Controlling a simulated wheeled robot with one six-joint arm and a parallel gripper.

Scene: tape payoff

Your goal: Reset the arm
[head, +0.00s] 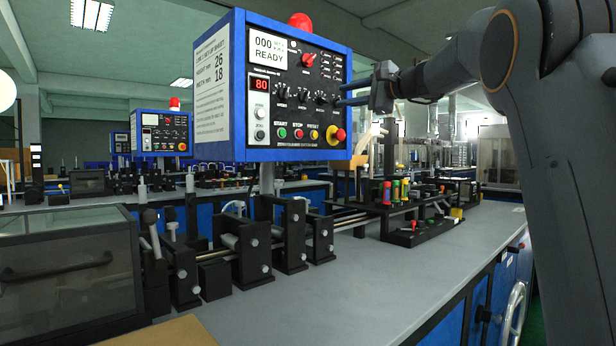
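The control box (270,85) has a black panel with a display reading 000 and READY, a red 80 readout, several knobs, and START, STOP and RESET buttons. A red emergency knob (335,134) sits low on its right side. How far the fingertips are from the panel is hard to judge.
A grey workbench (390,285) carries black roller stands (256,250) and rods below the box. A rack with coloured handles (396,192) stands further right. A dark glazed cover (68,275) is at front left. The bench's right front is clear.

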